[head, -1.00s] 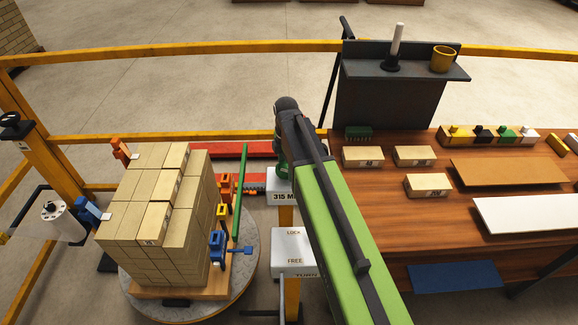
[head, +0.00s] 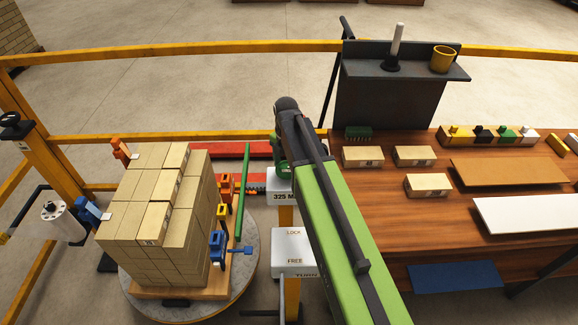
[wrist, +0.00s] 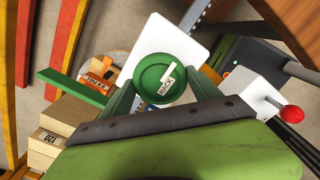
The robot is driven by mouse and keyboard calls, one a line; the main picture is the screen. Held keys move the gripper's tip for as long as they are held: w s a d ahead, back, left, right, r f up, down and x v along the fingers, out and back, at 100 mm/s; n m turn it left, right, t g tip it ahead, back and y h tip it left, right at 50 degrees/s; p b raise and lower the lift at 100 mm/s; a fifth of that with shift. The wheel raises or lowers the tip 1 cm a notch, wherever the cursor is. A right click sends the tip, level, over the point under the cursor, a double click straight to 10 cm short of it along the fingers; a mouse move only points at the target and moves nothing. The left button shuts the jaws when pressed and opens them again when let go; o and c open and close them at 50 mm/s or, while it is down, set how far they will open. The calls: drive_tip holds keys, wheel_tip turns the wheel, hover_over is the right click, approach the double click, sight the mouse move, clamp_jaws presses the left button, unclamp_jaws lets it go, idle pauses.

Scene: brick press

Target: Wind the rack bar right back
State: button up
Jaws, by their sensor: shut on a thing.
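A round green knob marked RACK (wrist: 158,72) sits between the fingers of my gripper (wrist: 165,92) in the wrist view; the gripper is shut on it. In the head view my arm partly covers the green knob (head: 281,168). A white plate (head: 284,198) below it reads 325 and a partly hidden M. A long green bar (head: 244,190) stands just right of the brick stack (head: 150,215), with a gap between them. The bar also shows in the wrist view (wrist: 72,88).
A white LOCK/FREE plate (head: 293,250) stands below the knob. A red-tipped lever (wrist: 292,114) is at the right of the wrist view. Blue (head: 217,247) and orange clamps stand by the stack. Yellow rails and a wooden bench (head: 400,222) lie around.

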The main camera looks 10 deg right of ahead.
sight(287, 168)
drive_tip(key=shift+s, duration=0.15)
drive_tip(key=o, duration=1.4)
wheel_tip(287, 168, up, 18)
drive_tip(key=p, duration=1.7)
drive_tip(key=shift+f, duration=0.25)
drive_tip(key=shift+f, duration=0.1)
